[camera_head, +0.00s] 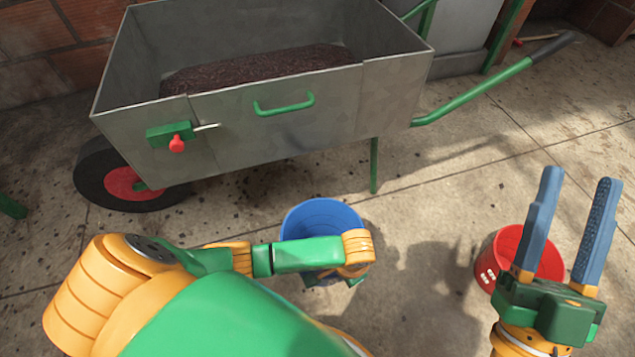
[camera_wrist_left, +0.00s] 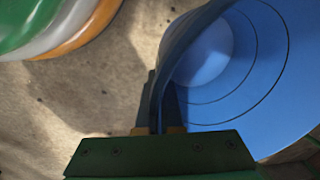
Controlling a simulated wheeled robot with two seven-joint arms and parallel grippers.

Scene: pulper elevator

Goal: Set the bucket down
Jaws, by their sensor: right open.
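A blue bucket (camera_head: 322,217) is at the middle of the head view, partly hidden behind my left arm. It fills the right of the left wrist view (camera_wrist_left: 265,75), where I look into its empty inside. My left gripper (camera_wrist_left: 160,105) is shut on the bucket's wall, one finger outside and one inside. In the head view this grip is hidden by my arm. I cannot tell whether the bucket's base touches the floor. My right gripper (camera_head: 577,232) is open and empty at the lower right, its fingers pointing up in the picture.
A grey wheelbarrow (camera_head: 280,133) with dark material (camera_head: 260,70) inside stands behind the blue bucket. A red bucket (camera_head: 497,252) is at the right, partly behind my right gripper. The concrete floor (camera_head: 440,215) between the buckets is clear. A brick wall (camera_head: 40,60) is at the back left.

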